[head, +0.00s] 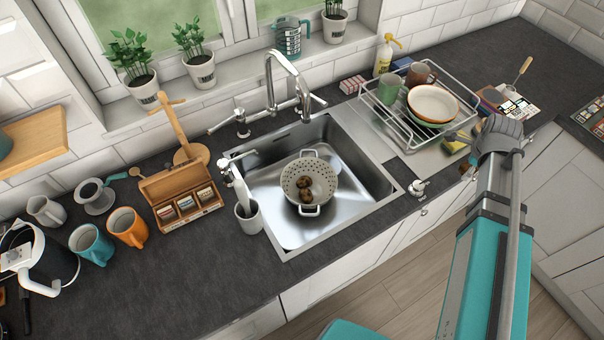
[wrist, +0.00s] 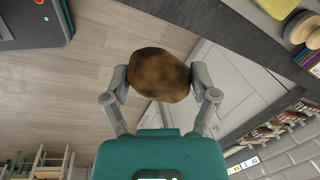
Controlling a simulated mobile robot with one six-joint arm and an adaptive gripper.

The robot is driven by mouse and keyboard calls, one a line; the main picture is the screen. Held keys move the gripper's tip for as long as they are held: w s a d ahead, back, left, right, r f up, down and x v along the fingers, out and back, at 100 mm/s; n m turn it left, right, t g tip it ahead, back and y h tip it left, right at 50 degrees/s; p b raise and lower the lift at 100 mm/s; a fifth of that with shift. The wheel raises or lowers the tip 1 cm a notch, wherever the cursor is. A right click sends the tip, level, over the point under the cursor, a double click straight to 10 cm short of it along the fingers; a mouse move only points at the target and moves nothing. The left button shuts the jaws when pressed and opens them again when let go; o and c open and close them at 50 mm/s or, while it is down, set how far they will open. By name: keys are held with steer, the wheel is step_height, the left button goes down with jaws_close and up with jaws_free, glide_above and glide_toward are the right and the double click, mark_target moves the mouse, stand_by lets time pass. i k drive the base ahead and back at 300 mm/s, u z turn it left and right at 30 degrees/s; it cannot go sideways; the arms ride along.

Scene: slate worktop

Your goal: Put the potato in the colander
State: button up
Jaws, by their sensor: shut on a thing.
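A brown, dark-blotched potato (wrist: 158,73) is between the two grey fingers of my gripper (wrist: 161,82) in the wrist view. The gripper is shut on it and holds it up, with the floor and cabinet fronts behind. In the head view my wrist is at the right, by the worktop's front edge, and mostly hides the gripper and the potato. The pale, perforated colander (head: 322,176) stands in the sink, well to the left of my wrist. Brown potato-like lumps (head: 305,189) lie in it.
The steel sink (head: 270,205) has a tall tap (head: 285,75) behind it. A dish rack (head: 405,120) with mugs and plates stands between sink and wrist. A grey utensil cup (head: 249,217) and wooden tea box (head: 182,195) are left of the sink.

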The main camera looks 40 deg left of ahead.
mark_target(318, 191)
steer(key=u, duration=0.1)
steer(key=k, duration=1.7)
steer(key=u, duration=0.45)
steer(key=i, duration=1)
steer(key=u, duration=0.05)
